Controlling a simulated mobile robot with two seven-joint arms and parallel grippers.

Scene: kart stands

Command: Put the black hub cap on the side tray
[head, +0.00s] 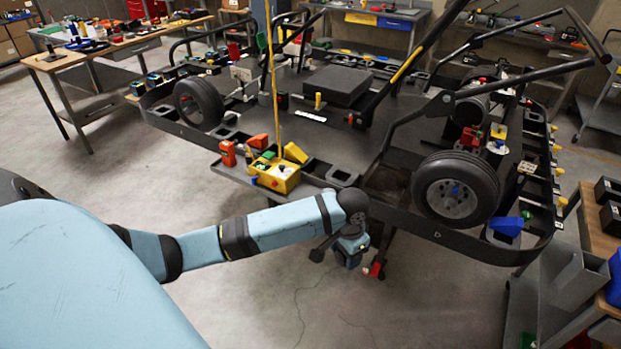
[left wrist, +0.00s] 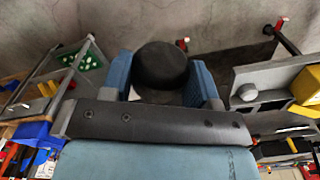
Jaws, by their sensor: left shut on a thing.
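My left gripper (head: 350,252) hangs low in front of the kart stand's near edge in the head view. In the left wrist view the left gripper (left wrist: 160,85) has its blue fingers shut on the black hub cap (left wrist: 161,66), a round dark cap between them. In the head view I cannot make out the hub cap. What seems to be the side tray (head: 226,172) juts from the stand's near side, left of and above the gripper. It carries red, green and yellow items. My right gripper is out of view.
The kart stand has a wheel (head: 457,190) at the right and another wheel (head: 199,103) at the left. A yellow box with buttons (head: 275,177) sits at the right end of the tray. A workbench (head: 120,45) stands back left. Open floor lies left of the stand.

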